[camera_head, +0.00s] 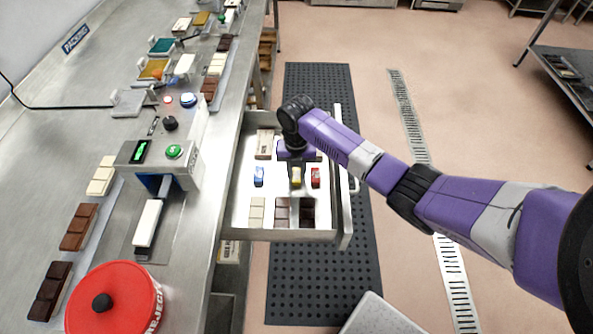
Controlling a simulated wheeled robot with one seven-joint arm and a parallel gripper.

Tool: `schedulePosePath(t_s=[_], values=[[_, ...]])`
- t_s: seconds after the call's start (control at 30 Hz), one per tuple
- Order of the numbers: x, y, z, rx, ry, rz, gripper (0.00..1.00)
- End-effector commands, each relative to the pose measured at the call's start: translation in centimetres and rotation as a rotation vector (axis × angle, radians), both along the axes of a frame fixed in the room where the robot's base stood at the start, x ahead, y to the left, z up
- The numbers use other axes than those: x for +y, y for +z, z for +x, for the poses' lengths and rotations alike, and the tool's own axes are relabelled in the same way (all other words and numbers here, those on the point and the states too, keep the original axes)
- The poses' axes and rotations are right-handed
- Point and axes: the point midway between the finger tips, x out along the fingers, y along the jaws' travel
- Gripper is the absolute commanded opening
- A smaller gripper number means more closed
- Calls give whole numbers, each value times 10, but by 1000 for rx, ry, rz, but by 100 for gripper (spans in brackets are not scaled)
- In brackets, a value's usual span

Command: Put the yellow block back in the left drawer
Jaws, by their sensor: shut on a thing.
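The yellow block (296,178) shows just below my gripper (296,170), between a blue block (258,176) and a red block (316,178). My gripper is shut on the yellow block. It is over the open drawer (290,235), which is pulled out from the steel bench. I cannot tell whether the block touches the drawer floor. My wrist and gripper body hide part of the drawer's back area.
The drawer also holds chocolate bars (281,212) in front and a pale bar (265,144) at the back. On the steel bench (185,285) stand a control box (168,150) and a red round container (112,300). A black mat (310,290) lies on the floor.

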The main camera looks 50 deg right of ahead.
Motion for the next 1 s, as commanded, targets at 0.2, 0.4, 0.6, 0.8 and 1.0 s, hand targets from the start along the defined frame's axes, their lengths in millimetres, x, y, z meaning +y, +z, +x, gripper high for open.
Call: schedulePosePath(t_s=[0.2,0.4,0.6,0.8,1.0], values=[[0,-3,0,0,0,0,38],[0,-2,0,0,0,0,48],[0,0,0,0,0,0,48],[0,21,1,-4,0,-1,48],[-1,63,1,-4,1,-2,48]])
